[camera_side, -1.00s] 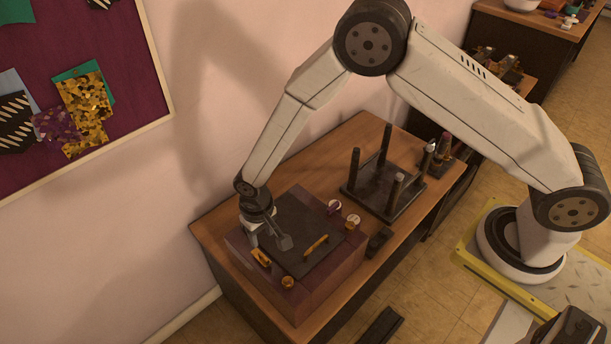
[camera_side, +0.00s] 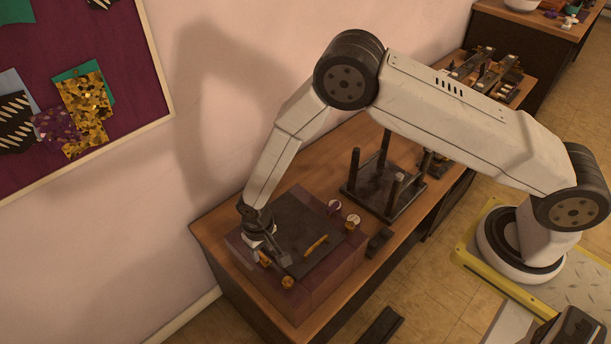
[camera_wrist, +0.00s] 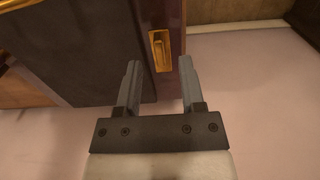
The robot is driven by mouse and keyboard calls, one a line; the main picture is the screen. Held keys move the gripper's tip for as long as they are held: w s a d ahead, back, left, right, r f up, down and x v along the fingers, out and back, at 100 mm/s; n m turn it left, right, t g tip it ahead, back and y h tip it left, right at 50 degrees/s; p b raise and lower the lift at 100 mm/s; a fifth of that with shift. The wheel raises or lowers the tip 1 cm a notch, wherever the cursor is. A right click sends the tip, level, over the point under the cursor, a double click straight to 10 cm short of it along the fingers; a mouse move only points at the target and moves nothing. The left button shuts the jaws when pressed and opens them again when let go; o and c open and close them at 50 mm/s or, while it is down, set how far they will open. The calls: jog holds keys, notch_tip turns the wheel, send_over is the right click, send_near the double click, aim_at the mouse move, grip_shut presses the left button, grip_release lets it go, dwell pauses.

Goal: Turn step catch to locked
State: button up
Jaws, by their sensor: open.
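A purple box (camera_side: 326,285) with a dark lid (camera_side: 300,219) stands on the wooden bench. A small gold catch (camera_side: 263,259) sits at the box's left edge; in the wrist view the gold catch (camera_wrist: 160,50) is a plate with a short raised piece on a purple strip. No label shows whether it is the step catch, and its setting cannot be read. My gripper (camera_wrist: 159,68) is open and empty. In the wrist view its fingers straddle the catch's line, with a gap on both sides. In the side view my gripper (camera_side: 281,256) is low over that edge.
A gold handle (camera_side: 316,246) lies across the lid. A dark stand with upright posts (camera_side: 383,190) is behind, and a pink wall is at left.

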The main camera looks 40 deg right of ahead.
aim_at(261, 256)
jog(key=shift+f, duration=1.35)
grip_shut()
